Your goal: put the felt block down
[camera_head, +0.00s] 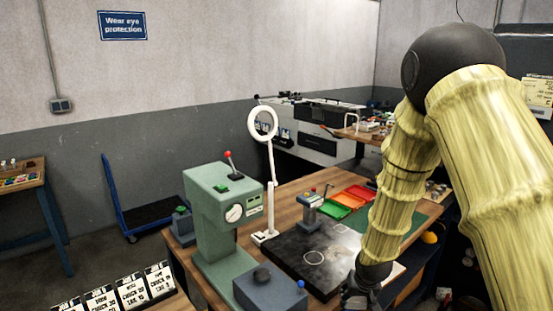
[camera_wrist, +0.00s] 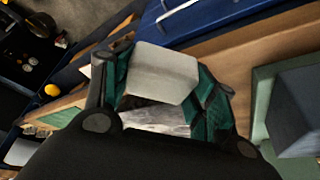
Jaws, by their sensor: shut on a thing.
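The felt block (camera_wrist: 162,72) is a pale grey-white block in the wrist view. My gripper (camera_wrist: 160,85) is shut on it, with a teal-padded finger on each side. In the head view my gripper (camera_head: 361,292) is at the bottom edge, near the front right of the wooden bench; the block cannot be made out there. The wrist view shows the bench's wooden edge and a blue part beyond the block. I cannot tell how high the block is above any surface.
A dark plate (camera_head: 300,262) lies on the bench, with a green press (camera_head: 218,215) and a grey-blue box (camera_head: 268,290) to its left. A white ring lamp (camera_head: 263,124) stands behind. Red, orange and green trays (camera_head: 352,200) sit farther back.

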